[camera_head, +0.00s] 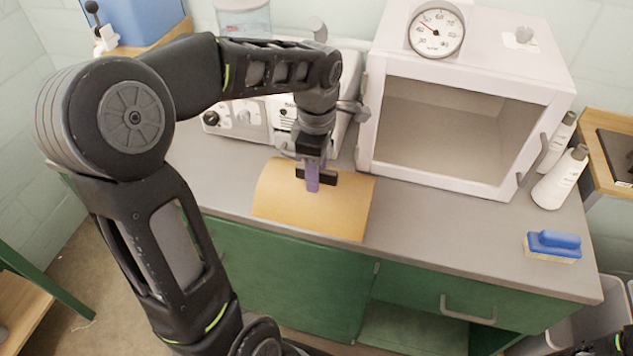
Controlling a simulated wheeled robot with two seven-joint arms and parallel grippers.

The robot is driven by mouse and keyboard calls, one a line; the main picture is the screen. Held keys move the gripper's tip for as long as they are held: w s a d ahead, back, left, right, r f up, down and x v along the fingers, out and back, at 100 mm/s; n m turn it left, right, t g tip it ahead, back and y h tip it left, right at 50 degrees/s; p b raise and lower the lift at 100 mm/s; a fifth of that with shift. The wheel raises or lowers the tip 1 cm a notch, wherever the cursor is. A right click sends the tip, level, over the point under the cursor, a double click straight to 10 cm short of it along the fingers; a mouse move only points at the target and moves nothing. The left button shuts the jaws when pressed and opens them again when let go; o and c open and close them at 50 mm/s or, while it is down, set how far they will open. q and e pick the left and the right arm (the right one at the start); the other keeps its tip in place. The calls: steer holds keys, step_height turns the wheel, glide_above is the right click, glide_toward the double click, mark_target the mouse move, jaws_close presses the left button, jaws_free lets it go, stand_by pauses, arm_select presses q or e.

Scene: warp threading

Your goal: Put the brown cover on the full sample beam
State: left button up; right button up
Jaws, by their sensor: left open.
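The brown cover (285,207) is a tan, gently curved sheet with a black bar handle (328,178) on its top. It lies at the front of the grey counter, its front edge close to the counter's edge. My left gripper (313,183) reaches down from above, with purple fingers at the handle. The gripper is open. Whether the fingers touch the handle is too small to tell. No sample beam shows; whether one is under the cover is hidden.
A white open-fronted cabinet (370,125) with a dial gauge (436,33) stands right of the cover. A white machine (243,120) stands behind it. White bottles (556,180) and a blue brush (553,243) are at the right. The grey counter (440,215) is clear between cover and brush.

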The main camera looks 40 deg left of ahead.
arm_select(q)
jaws_close()
stand_by(0.4)
